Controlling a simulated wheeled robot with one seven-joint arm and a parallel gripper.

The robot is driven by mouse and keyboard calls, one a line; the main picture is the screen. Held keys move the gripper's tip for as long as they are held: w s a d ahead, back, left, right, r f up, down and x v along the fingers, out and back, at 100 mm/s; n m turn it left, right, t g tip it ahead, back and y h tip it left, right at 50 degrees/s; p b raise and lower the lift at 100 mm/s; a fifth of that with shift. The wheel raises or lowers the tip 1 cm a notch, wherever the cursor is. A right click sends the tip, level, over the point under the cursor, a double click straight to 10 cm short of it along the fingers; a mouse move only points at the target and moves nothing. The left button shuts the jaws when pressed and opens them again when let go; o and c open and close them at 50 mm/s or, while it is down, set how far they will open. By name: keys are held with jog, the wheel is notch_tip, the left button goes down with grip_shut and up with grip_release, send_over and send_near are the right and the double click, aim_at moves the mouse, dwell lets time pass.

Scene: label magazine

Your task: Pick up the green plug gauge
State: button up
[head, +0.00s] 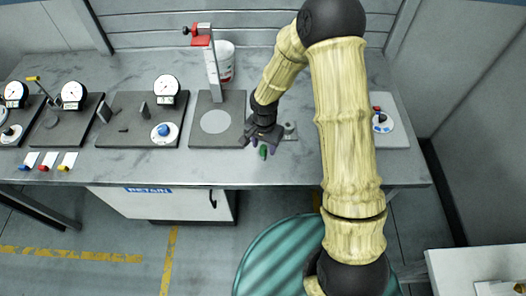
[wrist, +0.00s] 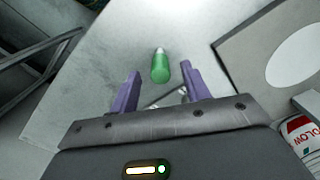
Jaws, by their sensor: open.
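The green plug gauge (head: 263,152) is on the grey table (head: 300,174), near its front edge. In the wrist view the green plug gauge (wrist: 160,67) shows a green body with a pale metal end pointing away from my gripper. My gripper (head: 258,144) is just above and behind it in the head view. In the wrist view my gripper (wrist: 158,82) has its two purple fingers wide apart, with nothing between them. The gauge lies beyond the fingertips, roughly centred between them. I cannot tell the exact height of the fingers over the table.
A dark base with a light disc (head: 215,122) and a red-topped stand (head: 203,42) are left of my gripper. A white tub (head: 225,62) stands behind. Dial gauge stations (head: 166,92) fill the table's left. The front strip of table right of the gauge is clear.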

aim_at(263, 152)
jog(key=shift+a+f+p, duration=0.1)
jog(key=shift+f+p, duration=0.65)
jog(key=shift+f, duration=1.55)
grip_shut()
jog(key=shift+r, duration=0.1)
notch_tip(263, 152, up, 10)
jog(key=shift+f+b, duration=0.1)
jog(key=shift+b, duration=0.95)
jog(key=shift+s, duration=0.1)
